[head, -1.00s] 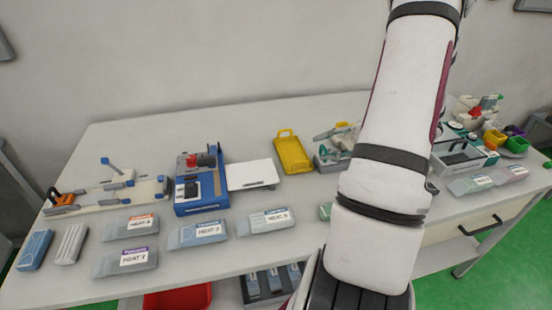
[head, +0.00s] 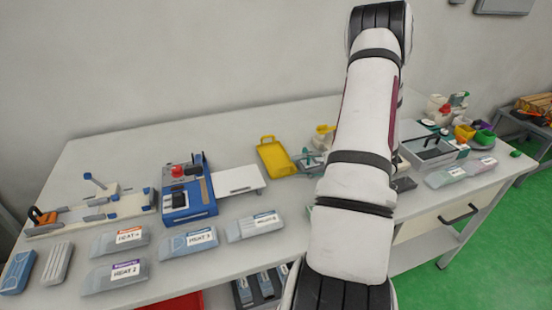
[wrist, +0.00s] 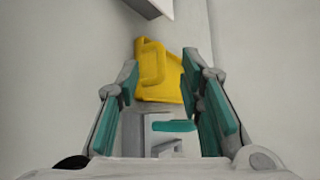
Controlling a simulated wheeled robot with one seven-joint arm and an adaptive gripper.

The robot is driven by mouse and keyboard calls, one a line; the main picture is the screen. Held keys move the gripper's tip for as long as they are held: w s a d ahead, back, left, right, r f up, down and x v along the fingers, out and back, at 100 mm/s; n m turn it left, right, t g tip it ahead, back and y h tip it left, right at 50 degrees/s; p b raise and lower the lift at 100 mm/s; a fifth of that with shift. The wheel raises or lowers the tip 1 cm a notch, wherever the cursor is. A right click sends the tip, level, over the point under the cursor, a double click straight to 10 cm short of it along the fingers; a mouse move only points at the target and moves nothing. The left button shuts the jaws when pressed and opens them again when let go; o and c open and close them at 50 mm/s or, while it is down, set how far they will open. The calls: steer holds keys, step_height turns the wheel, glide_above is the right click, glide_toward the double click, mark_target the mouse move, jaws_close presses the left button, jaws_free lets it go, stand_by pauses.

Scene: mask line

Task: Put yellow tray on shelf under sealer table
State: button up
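The yellow tray (head: 275,157) with a loop handle lies on the back middle of the white table (head: 110,160), right of the blue sealing machine (head: 188,188) and its white plate. It also shows in the wrist view (wrist: 177,88), ahead of my gripper (wrist: 160,80). My gripper has its teal-padded fingers spread wide apart, and nothing is held between them. The tray appears beyond the fingertips, apart from them. Part of the lower shelf (head: 428,255) shows under the table's right side.
Labelled grey packs (head: 188,243) lie along the table's front. A red bin (head: 180,306) and a grey box of packs (head: 260,288) stand below the table. Green and grey equipment (head: 432,148) fills the right end.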

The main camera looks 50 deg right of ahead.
mark_target(285, 167)
steer(key=p+x, duration=0.1)
steer(key=x, duration=0.4)
steer(key=shift+d+f, duration=0.1)
steer(key=shift+d, duration=0.05)
jaws_close()
